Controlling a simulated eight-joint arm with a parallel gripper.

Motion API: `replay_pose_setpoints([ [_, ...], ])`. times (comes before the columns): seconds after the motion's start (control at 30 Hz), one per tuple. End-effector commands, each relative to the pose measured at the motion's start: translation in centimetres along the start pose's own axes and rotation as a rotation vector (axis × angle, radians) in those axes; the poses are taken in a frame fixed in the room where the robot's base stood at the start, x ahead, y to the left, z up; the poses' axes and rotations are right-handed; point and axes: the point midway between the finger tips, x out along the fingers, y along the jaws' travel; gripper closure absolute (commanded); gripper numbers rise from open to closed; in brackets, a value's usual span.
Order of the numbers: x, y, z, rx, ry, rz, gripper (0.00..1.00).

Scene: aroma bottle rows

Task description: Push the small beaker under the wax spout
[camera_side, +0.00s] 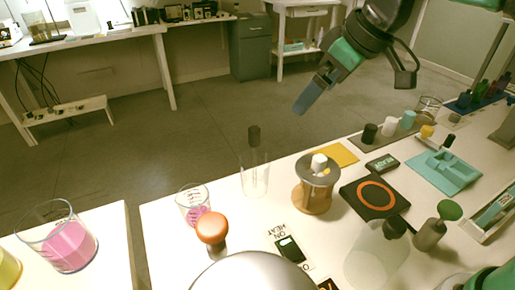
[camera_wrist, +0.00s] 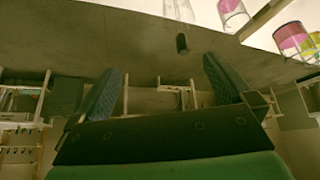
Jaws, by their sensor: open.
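The small beaker (camera_side: 193,206), clear glass with pink contents, stands upright near the front left edge of the main white table in the side view. It also shows at the top of the wrist view (camera_wrist: 233,14). An orange knob (camera_side: 212,228) on a metal stem stands just in front of it, beside a silver dome (camera_side: 250,273) cut off by the frame. I cannot make out the wax spout itself. My gripper (camera_side: 304,101) is in the air beyond the table's back edge, well away from the beaker. In the wrist view its fingers (camera_wrist: 163,66) are apart and empty.
A tall clear glass (camera_side: 255,178) holding a dark-topped rod stands right of the beaker, by a wooden spool-like stand (camera_side: 316,187). A larger pink beaker (camera_side: 68,245) stands on a separate left table. A heat switch (camera_side: 289,248) lies nearby.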

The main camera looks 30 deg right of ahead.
Motion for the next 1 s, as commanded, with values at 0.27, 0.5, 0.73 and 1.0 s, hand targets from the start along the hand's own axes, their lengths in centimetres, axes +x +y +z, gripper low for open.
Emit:
replay_pose_setpoints([
  [0.27,3.8,-6.7,-6.2,-0.328,-0.058,-0.175,0.0],
  [0.5,7.7,-13.4,-8.7,-0.586,-0.092,-0.314,0.0],
  [0.73,13.0,-14.9,-6.4,-0.636,-0.097,-0.342,0.0],
  [1.0,17.5,-15.0,-4.0,-0.634,-0.097,-0.341,0.0],
])
